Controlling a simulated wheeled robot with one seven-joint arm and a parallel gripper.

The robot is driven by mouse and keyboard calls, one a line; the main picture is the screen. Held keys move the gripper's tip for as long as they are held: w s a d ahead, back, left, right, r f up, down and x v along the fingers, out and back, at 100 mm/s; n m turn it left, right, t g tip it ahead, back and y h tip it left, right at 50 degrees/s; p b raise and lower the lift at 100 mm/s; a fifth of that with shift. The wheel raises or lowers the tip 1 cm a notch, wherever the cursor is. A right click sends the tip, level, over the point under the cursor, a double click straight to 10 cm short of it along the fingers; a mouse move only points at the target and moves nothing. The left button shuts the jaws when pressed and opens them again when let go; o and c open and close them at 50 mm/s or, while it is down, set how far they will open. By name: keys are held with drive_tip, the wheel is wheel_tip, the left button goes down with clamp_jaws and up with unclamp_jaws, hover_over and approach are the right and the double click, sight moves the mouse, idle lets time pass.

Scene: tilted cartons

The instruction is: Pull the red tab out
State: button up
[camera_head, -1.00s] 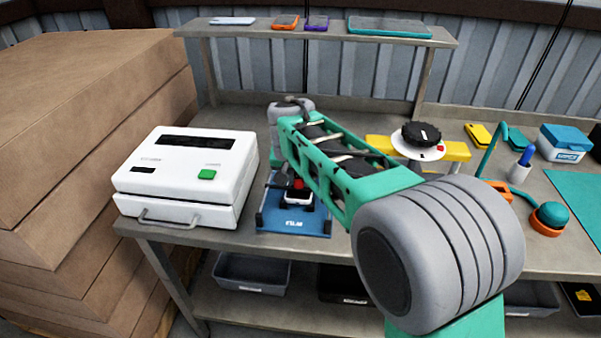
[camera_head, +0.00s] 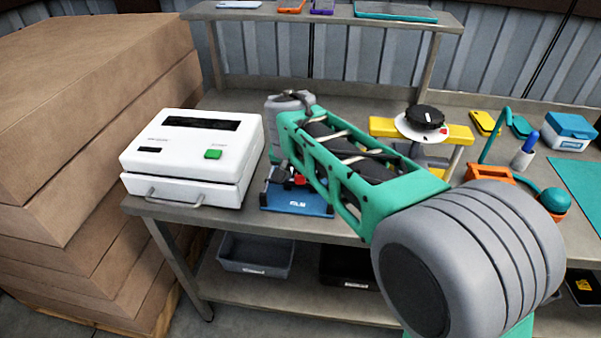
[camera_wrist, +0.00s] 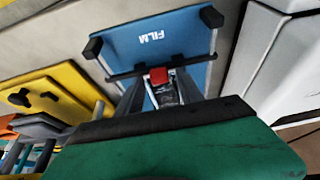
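The red tab (camera_wrist: 158,75) shows in the wrist view at the near edge of the blue stand (camera_wrist: 170,45), which is lettered FILM. A small white and black body (camera_wrist: 166,93) is just below the tab there. My gripper (camera_wrist: 158,88) has its two dark fingers apart, one on each side of the tab and that body. I cannot tell whether either finger touches them. In the head view the red tab (camera_head: 300,180) is small and partly covered by my arm, above the blue stand (camera_head: 292,204). My fingertips are hard to make out there.
A white machine (camera_head: 190,158) with a green button stands left of the blue stand. A yellow stand (camera_head: 385,128) with a black dial (camera_head: 426,117) is behind my arm. Stacked cartons (camera_head: 80,150) fill the left side.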

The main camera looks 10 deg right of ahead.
drive_tip(key=v, duration=0.8)
drive_tip(key=shift+f, duration=0.1)
drive_tip(key=s+f+n, duration=0.1)
drive_tip(key=f, duration=0.1)
drive_tip(key=s+a+f+n, duration=0.1)
drive_tip(key=f, duration=0.1)
drive_tip(key=s+a+f+n+g, duration=0.1)
drive_tip(key=f+n, duration=0.1)
drive_tip(key=f, duration=0.1)
drive_tip(key=shift+s+f+y, duration=0.1)
drive_tip(key=shift+s+y, duration=0.15)
drive_tip(key=shift+y, duration=0.05)
drive_tip(key=s+d+f+n+g+y+p, duration=0.1)
drive_tip(key=s+d+f, duration=0.1)
drive_tip(key=s, duration=0.5)
drive_tip(key=s+d+f+n+p, duration=0.1)
drive_tip(key=s+d+f, duration=0.15)
drive_tip(key=s, duration=0.45)
drive_tip(key=d+r+m, duration=0.1)
drive_tip(key=d+r, duration=0.1)
drive_tip(key=d+r+m+t+p, duration=0.1)
drive_tip(key=d+r, duration=0.1)
drive_tip(key=shift+w, duration=0.2)
